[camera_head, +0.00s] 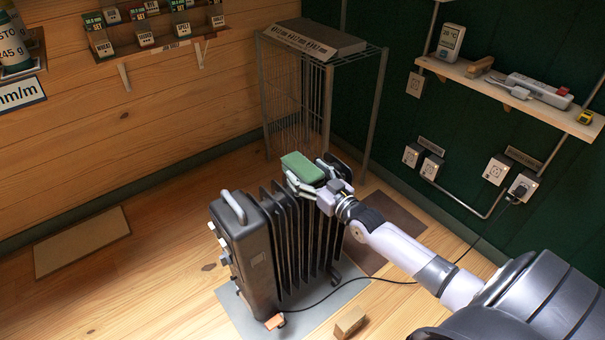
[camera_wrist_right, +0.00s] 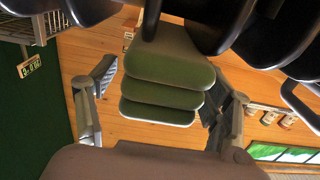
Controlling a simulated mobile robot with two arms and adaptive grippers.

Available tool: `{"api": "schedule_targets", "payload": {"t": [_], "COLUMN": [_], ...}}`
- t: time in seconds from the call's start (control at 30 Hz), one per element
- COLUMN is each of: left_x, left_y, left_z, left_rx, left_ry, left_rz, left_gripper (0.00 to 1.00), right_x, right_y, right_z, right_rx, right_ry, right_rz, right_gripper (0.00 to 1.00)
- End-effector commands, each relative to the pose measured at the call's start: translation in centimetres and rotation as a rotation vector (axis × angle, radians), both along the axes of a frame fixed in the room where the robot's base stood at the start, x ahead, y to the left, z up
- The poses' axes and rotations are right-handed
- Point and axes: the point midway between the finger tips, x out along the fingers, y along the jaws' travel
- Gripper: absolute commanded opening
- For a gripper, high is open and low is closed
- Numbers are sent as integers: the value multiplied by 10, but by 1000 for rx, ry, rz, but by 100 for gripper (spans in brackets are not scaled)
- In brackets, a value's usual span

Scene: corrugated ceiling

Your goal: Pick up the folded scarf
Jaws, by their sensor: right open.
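The folded scarf (camera_head: 302,167) is a green, layered bundle at the top of the dark oil radiator (camera_head: 262,235), towards its far end. The wrist view shows the scarf (camera_wrist_right: 166,88) as several stacked green folds. My right gripper (camera_head: 311,180) is at the scarf. In the wrist view my right gripper (camera_wrist_right: 160,88) is open, with one finger on each side of the scarf and a visible gap at the left finger. Whether the right finger touches it is unclear. The gripper hides part of the scarf in the head view. My left gripper is not in view.
The radiator's dark fins run close beneath the gripper. A wire rack (camera_head: 375,105) stands behind it. A power cable (camera_head: 375,282) runs from the radiator to a wall socket. A small wooden block (camera_head: 350,322) lies on the floor. Open floor lies left of the radiator.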

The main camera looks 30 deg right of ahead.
Motion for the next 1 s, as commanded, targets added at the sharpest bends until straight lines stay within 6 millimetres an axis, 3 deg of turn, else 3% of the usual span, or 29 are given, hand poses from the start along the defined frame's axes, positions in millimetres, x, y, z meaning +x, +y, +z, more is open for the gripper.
{"api": "schedule_targets", "payload": {"t": [0.17, 0.43, 1.0], "left_x": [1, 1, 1], "left_y": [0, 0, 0], "left_z": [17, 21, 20], "left_rx": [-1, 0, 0], "left_ry": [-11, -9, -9], "left_rz": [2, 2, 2], "left_gripper": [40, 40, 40], "right_x": [21, 24, 24], "right_y": [1, 1, 1], "right_z": [0, 0, 0], "right_rx": [0, 0, 0], "right_ry": [-1, 1, 0], "right_rz": [0, 0, 0], "right_gripper": [73, 73, 36]}}
